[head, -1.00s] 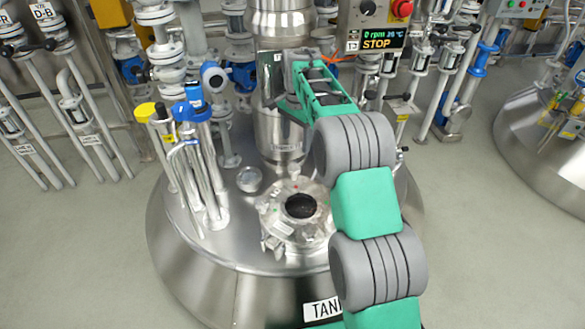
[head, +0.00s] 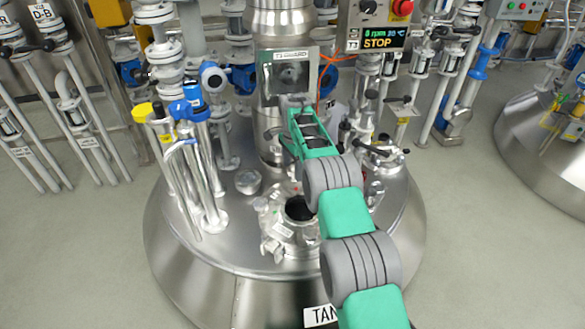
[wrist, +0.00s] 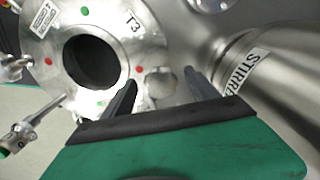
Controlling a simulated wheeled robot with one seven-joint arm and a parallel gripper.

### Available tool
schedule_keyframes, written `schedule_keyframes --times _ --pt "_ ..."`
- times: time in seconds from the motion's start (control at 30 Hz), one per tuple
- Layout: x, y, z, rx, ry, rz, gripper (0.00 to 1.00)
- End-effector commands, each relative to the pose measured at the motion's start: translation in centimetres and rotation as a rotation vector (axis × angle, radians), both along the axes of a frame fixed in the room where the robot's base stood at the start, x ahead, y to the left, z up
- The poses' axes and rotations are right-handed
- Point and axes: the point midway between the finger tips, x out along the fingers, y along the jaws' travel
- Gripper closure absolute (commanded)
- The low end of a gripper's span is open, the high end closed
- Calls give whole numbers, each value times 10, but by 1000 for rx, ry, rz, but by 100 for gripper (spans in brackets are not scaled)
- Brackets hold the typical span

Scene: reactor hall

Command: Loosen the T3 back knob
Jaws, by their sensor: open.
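The T3 port, a round steel flange (wrist: 45,50) with a dark open hole, fills the upper left of the wrist view. It carries a T3 label and red and green dots. The flange also shows in the head view (head: 277,229). A rounded silvery piece (wrist: 158,84), seemingly the back knob, is at the flange's right edge in the wrist view. My gripper (wrist: 160,77) is open, one dark finger on each side of this piece in the picture. I cannot tell whether they touch it. In the head view my arm hides that area.
The stirrer column (wrist: 240,75) stands close on the right in the wrist view. Two other clamp knobs (wrist: 12,68) (wrist: 20,137) sit at the left. Pipes with a blue cap (head: 187,110) rise left of the port. The T3 guard plate (head: 288,72) is behind my arm.

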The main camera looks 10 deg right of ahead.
Motion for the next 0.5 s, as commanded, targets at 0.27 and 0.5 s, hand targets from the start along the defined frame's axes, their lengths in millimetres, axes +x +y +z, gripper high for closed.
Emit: schedule_keyframes --times 0.27,0.5 --pt "0 0 1 0 0 0 44" --pt "0 0 1 0 0 0 64"
